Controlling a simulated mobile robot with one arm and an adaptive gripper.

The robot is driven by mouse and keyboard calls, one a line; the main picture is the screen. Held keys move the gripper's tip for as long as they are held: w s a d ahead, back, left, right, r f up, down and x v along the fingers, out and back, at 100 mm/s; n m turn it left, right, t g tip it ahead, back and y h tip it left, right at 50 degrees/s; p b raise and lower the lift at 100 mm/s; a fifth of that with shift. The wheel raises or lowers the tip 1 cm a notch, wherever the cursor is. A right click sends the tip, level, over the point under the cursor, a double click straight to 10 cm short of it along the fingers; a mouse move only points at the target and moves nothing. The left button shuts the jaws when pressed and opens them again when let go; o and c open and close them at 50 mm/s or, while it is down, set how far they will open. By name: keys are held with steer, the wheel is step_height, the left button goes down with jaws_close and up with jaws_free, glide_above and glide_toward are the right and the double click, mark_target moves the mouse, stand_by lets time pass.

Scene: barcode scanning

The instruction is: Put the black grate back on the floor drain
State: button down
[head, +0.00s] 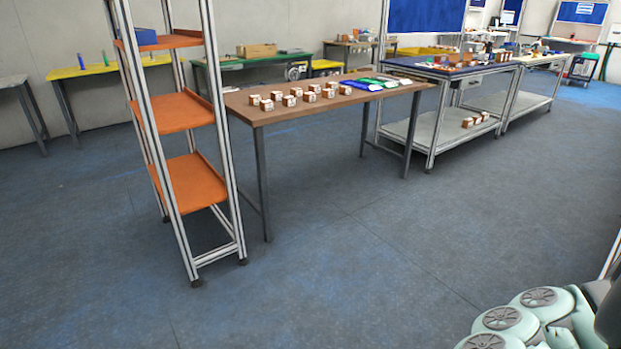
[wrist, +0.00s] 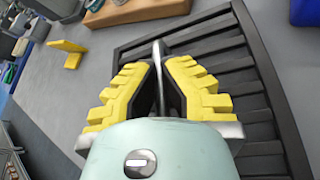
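The black grate (wrist: 222,62) shows in the wrist view as a dark slatted panel, right of and behind my gripper. My gripper (wrist: 159,62) has stepped yellow fingers, drawn close together on a thin upright grey-black piece that looks like part of the grate. The fingers and the pale green gripper body hide the grate's near left part. Whether the grate is lifted off the surface under it cannot be told. The head view shows neither the grate nor my gripper, only my pale green arm at the lower right. I see no floor drain in either view.
In the wrist view, a wooden block (wrist: 135,10) and a yellow bracket (wrist: 68,50) are on the grey surface. In the head view, an orange-shelved rack (head: 190,185) stands left of a brown table (head: 265,115) with several small boxes. Open blue-grey floor (head: 350,265) lies in front.

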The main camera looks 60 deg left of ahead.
steer(key=shift+f, duration=0.6)
steer(key=c, duration=1.1)
jaws_free()
steer(key=shift+c, duration=0.2)
